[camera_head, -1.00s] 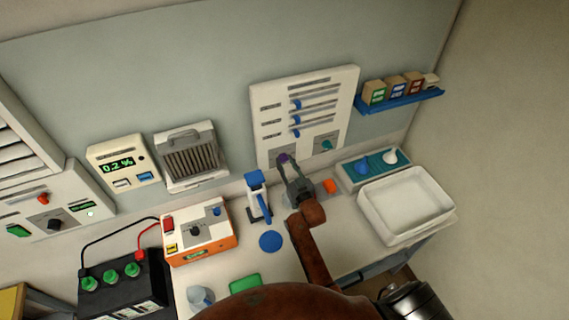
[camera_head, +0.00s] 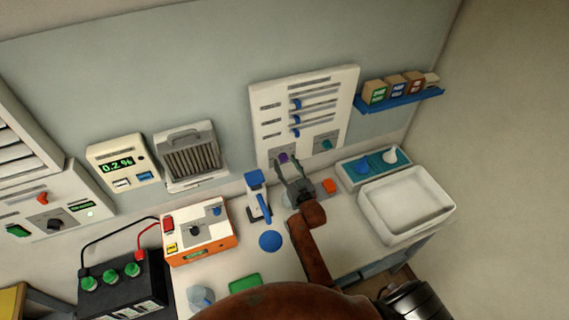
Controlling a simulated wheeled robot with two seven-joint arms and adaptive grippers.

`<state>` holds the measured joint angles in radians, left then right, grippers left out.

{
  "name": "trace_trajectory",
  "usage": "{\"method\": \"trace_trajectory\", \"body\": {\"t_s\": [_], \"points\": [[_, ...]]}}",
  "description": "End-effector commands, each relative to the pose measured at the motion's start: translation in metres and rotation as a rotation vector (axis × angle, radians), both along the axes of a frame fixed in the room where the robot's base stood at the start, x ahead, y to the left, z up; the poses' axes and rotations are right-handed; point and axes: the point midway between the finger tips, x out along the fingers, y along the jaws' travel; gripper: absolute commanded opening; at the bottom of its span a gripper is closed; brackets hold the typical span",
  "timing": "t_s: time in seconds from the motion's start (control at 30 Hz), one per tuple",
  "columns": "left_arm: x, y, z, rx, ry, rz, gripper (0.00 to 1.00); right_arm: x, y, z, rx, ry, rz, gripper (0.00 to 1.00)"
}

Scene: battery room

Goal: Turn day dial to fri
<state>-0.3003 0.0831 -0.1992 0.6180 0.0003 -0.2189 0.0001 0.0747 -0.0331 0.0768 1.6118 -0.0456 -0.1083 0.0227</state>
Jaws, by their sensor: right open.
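A white panel (camera_head: 340,96) on the back wall carries several slider rows and two dials at its lower edge. The purple dial (camera_head: 283,158) is at the lower left of the panel, and a teal dial (camera_head: 326,144) is at its lower right. The day lettering is too small to read, so I cannot tell which one is the day dial. My right gripper (camera_head: 287,168) is open, with its fingertips just below and around the purple dial. I cannot tell whether they touch it. My left gripper is not in view.
A white tray (camera_head: 374,222) stands at the right. A blue shelf (camera_head: 400,101) with small boxes is on the wall.

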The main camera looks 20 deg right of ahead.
Motion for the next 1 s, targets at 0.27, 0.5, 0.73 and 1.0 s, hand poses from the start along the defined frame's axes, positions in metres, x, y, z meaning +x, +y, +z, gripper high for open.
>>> {"method": "trace_trajectory", "body": {"t_s": [0.27,0.5,0.73,1.0], "points": [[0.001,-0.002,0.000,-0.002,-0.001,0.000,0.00,-0.053,0.002,-0.001,0.000,0.002,-0.001,0.45],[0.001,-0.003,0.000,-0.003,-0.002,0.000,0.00,-0.096,0.005,-0.001,0.000,0.001,-0.001,0.45],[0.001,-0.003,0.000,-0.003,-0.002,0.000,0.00,-0.113,0.007,0.000,0.001,0.000,0.000,0.45],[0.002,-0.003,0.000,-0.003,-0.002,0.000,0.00,-0.114,0.007,0.000,0.001,0.000,0.000,0.45]]}}
